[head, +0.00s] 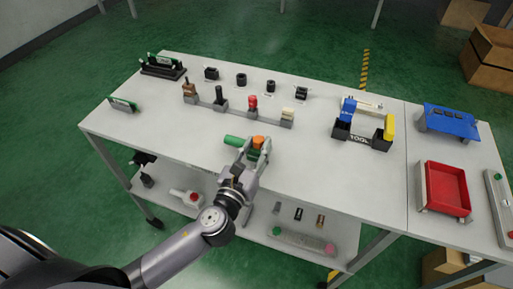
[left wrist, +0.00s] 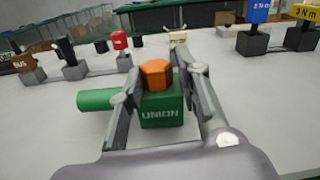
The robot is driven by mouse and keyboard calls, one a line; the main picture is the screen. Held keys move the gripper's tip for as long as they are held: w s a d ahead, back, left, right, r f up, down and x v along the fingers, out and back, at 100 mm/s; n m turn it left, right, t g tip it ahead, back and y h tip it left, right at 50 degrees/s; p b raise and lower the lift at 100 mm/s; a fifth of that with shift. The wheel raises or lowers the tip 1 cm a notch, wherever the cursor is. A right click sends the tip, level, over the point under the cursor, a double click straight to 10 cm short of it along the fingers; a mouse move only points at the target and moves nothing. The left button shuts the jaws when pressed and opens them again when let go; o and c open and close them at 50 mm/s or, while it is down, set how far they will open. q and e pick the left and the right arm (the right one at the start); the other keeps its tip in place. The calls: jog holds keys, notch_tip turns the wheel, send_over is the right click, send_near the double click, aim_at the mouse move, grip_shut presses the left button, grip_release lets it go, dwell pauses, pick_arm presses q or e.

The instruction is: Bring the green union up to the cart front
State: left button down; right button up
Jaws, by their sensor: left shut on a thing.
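The green union (left wrist: 162,108) is a green block marked UNION with an orange hex cap (left wrist: 155,73) on top and a green cylinder (left wrist: 98,99) sticking out to the left. In the head view the union's green cylinder (head: 233,140) and orange cap (head: 258,141) show near the front edge of the cart top. My left gripper (head: 257,150) is shut on the union, with one finger on each side of the block in the left wrist view (left wrist: 158,85). Whether the union touches the top is unclear. My right gripper is not in view.
Behind stands a rail of levers (head: 220,97), brown, black, red and cream. Black fittings (head: 241,80) lie further back. A tool holder (head: 362,137) with blue and yellow handles and a red tray (head: 443,188) stand to the right.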

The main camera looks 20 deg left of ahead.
pick_arm(q)
jog(key=shift+f, duration=0.15)
jog(key=c, duration=1.2)
grip_release()
jog(key=shift+r, duration=0.3)
jog(key=s+b, duration=0.1)
jog(key=s, duration=0.7)
jog(key=s+b, duration=0.1)
jog(key=s, duration=0.3)
jog(key=shift+a+f+b, duration=0.1)
jog(key=shift+a+b, duration=0.2)
jog(key=shift+a, duration=0.05)
